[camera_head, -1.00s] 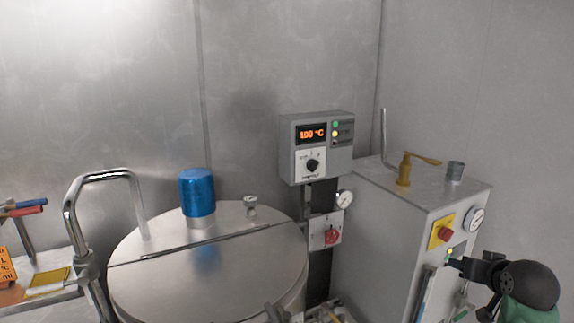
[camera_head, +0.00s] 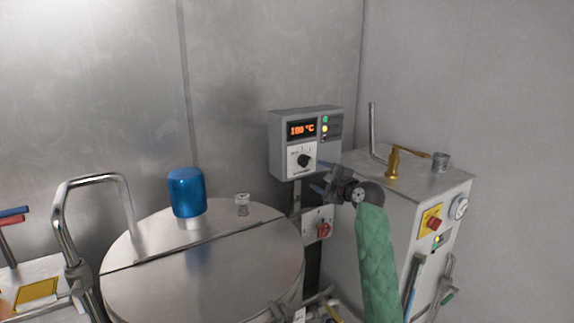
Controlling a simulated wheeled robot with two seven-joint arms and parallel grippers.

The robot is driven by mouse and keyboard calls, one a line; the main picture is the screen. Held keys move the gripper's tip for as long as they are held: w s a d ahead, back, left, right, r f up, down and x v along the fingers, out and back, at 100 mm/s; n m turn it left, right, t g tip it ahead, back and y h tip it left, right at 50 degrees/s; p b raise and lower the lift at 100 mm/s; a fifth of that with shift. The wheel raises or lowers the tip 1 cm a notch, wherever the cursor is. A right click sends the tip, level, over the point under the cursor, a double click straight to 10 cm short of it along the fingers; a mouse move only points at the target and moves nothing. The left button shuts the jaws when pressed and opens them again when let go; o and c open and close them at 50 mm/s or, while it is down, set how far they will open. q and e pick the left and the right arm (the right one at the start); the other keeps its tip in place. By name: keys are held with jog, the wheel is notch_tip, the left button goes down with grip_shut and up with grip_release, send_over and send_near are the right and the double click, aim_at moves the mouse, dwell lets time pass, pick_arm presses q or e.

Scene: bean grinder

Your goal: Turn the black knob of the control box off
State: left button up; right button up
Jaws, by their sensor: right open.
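The control box (camera_head: 305,143) is a grey box on the wall with an orange display reading about 100 °C and several small lights beside it. Its black knob (camera_head: 304,160) sits on a white plate below the display. My right gripper (camera_head: 322,188) is open and empty, just below and to the right of the knob, apart from it. Its fingers point left toward the lower edge of the box. My right arm has a green sleeve. My left gripper is not in view.
A steel tank (camera_head: 205,270) with a blue cylinder (camera_head: 186,193) on its lid stands below left. A red switch (camera_head: 323,230) is under the control box. A grey cabinet (camera_head: 385,225) with a brass valve (camera_head: 393,162), red button and gauge stands right, behind my arm.

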aim_at(308, 163)
jog(key=w+a+m, duration=0.1)
jog(key=w+a+r+m+p, duration=0.1)
jog(key=w+m, duration=0.1)
jog(key=w+a+m+p, duration=0.1)
jog(key=w, duration=0.1)
jog(key=shift+w+r+m+t, duration=0.15)
jog(key=shift+r+m+t, duration=0.15)
jog(key=shift+m+t, duration=0.1)
pick_arm(q)
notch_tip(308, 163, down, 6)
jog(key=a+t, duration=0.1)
jog(key=shift+p, duration=0.35)
pick_arm(e)
jog(key=shift+w+a+f, duration=0.15)
jog(key=shift+w+a, duration=0.15)
jog(key=shift+w, duration=0.3)
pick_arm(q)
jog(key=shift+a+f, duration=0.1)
pick_arm(e)
jog(key=c, duration=1)
